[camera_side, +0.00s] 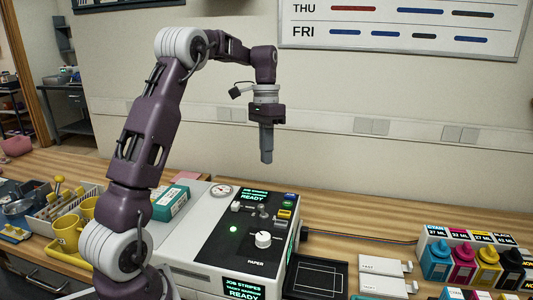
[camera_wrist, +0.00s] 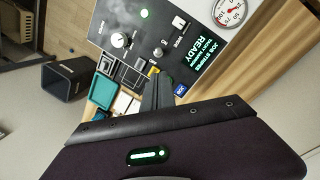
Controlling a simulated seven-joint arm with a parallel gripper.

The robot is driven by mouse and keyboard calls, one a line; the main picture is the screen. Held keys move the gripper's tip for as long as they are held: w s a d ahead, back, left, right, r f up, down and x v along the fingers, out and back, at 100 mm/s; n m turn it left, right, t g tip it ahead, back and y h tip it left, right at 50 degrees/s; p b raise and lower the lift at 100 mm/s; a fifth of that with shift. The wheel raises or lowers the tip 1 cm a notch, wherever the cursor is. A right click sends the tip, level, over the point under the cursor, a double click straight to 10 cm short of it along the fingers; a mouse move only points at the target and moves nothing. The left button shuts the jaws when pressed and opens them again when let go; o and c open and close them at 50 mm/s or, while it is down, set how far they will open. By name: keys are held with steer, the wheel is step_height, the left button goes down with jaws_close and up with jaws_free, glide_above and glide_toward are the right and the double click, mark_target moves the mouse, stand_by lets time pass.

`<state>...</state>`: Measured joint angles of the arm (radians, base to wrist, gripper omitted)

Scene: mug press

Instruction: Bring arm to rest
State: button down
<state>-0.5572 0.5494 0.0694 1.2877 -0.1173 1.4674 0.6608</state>
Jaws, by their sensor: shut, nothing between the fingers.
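My gripper (camera_side: 266,156) hangs in the air above the back right of the press, pointing straight down. Its fingers are shut with nothing between them, and it touches nothing. The mug press (camera_side: 225,240) is a white box with a black top panel, a white knob, a lit green lamp and screens reading READY. Its panel also shows in the wrist view (camera_wrist: 150,40), with a dial gauge.
Yellow mugs (camera_side: 67,232) stand left of my arm. Several ink bottles (camera_side: 463,262) stand at far right. The air around my gripper is clear.

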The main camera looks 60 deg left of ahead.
steer(key=shift+r, duration=0.1)
steer(key=s+d+r+t+y, duration=0.1)
steer(key=s+d+r+t, duration=0.1)
steer(key=s+d+r, duration=0.4)
steer(key=s+d+r+t+y, duration=0.1)
steer(key=s+d, duration=0.2)
steer(key=d, duration=0.6)
steer(key=s+d+f+t, duration=0.1)
steer(key=s+d+f, duration=0.1)
steer(key=s, duration=0.4)
steer(key=s+d+f+t, duration=0.2)
steer(key=s+d, duration=0.3)
steer(key=s, duration=0.2)
steer(key=shift+s+t, duration=0.3)
steer(key=shift+r, duration=0.1)
